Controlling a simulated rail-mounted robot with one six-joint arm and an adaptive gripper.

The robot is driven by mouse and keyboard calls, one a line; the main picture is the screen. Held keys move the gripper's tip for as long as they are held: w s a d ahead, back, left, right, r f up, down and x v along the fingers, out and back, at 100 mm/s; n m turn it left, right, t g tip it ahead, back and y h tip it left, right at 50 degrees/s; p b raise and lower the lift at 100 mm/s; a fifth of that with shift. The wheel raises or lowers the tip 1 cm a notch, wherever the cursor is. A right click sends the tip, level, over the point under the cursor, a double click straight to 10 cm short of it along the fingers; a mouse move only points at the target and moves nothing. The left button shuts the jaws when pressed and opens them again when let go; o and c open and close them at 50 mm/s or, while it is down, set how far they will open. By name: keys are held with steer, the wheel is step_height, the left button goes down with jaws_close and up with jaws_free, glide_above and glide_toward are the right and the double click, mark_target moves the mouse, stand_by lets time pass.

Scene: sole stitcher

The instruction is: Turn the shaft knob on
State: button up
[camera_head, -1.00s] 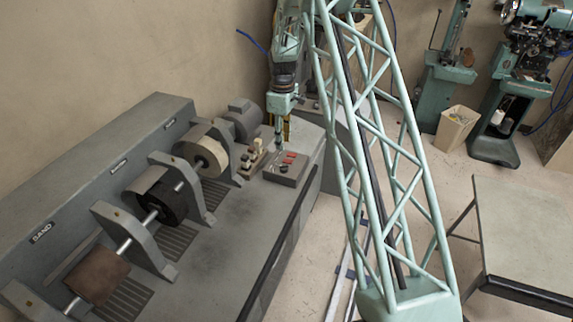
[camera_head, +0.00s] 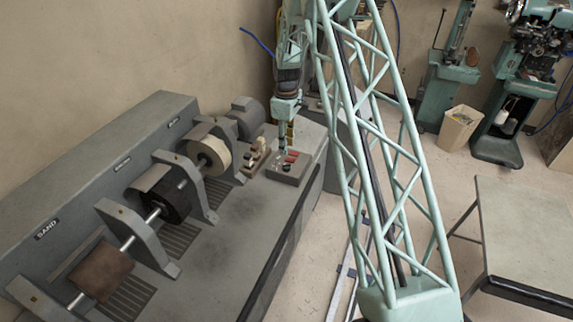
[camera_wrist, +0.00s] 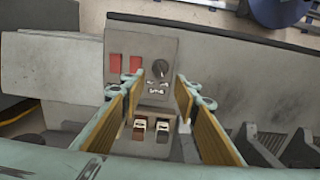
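The control box (camera_wrist: 140,60) is a grey-brown panel with two red switches (camera_wrist: 125,64) and a round black knob (camera_wrist: 160,68) to their right. I take this knob for the shaft knob; a small pale marking sits just below it. In the head view the control box (camera_head: 285,174) stands at the machine's far right end. My gripper (camera_wrist: 158,84) is open, its yellow-padded fingers spread to either side below the knob in the wrist view, with nothing between the pads. In the head view my gripper (camera_head: 284,150) is just above the box; whether it touches is unclear.
The long grey machine (camera_head: 215,235) carries several wheels on a shaft, including a pale wheel (camera_head: 208,158) and a brown drum (camera_head: 101,271). Two small levers (camera_wrist: 151,128) stand by the box.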

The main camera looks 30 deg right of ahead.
mark_target(286, 167)
steer(key=shift+f+p, duration=0.8)
steer(key=shift+f, duration=4.85)
steer(key=shift+c, duration=0.9)
steer(key=c, duration=0.4)
